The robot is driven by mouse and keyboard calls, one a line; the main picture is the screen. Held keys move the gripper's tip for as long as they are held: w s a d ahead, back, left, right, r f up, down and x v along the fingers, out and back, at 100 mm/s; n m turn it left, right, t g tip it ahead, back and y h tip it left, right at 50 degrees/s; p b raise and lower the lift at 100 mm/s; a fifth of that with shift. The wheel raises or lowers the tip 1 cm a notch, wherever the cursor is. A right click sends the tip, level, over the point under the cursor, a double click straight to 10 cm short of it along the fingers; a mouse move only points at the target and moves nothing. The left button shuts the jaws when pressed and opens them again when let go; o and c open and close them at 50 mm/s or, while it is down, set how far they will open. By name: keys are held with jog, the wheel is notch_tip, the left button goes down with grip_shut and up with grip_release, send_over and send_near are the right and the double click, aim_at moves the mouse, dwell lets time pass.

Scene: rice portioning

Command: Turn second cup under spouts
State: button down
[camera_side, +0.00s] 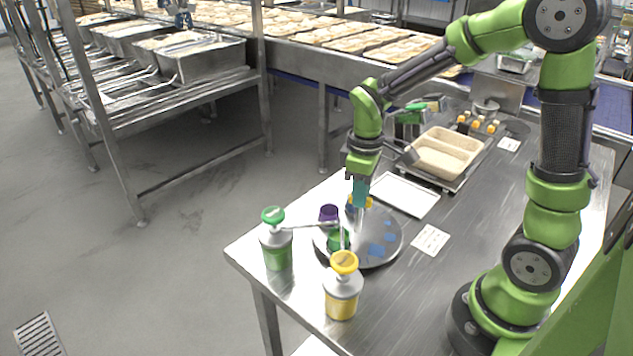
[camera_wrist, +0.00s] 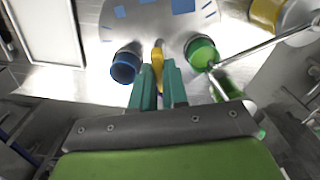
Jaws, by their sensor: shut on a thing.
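A round metal turntable (camera_side: 393,246) with blue marks stands on the steel table; its surface also shows in the wrist view (camera_wrist: 150,22). In the wrist view a blue cup (camera_wrist: 125,64) and a green cup (camera_wrist: 202,50) flank my gripper (camera_wrist: 158,78). My gripper's teal fingers are shut on a narrow yellow piece (camera_wrist: 157,55) at the turntable. A green-topped dispenser (camera_side: 275,245) has its spout reaching over the green cup. A yellow-topped dispenser (camera_side: 342,290) stands in front.
A white tray (camera_side: 404,196) lies behind the turntable, with a two-part container (camera_side: 446,153) beyond it. A white dotted card (camera_side: 431,240) lies to the right. The table's left edge is close to the dispensers; the front right tabletop is clear.

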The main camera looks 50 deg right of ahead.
jog(key=shift+n, duration=3.5)
jog(key=shift+r+n, duration=0.1)
jog(key=shift+n, duration=3.4)
jog(key=c, duration=1.1)
grip_release()
jog(key=shift+c, duration=0.2)
notch_tip(320, 180, up, 17)
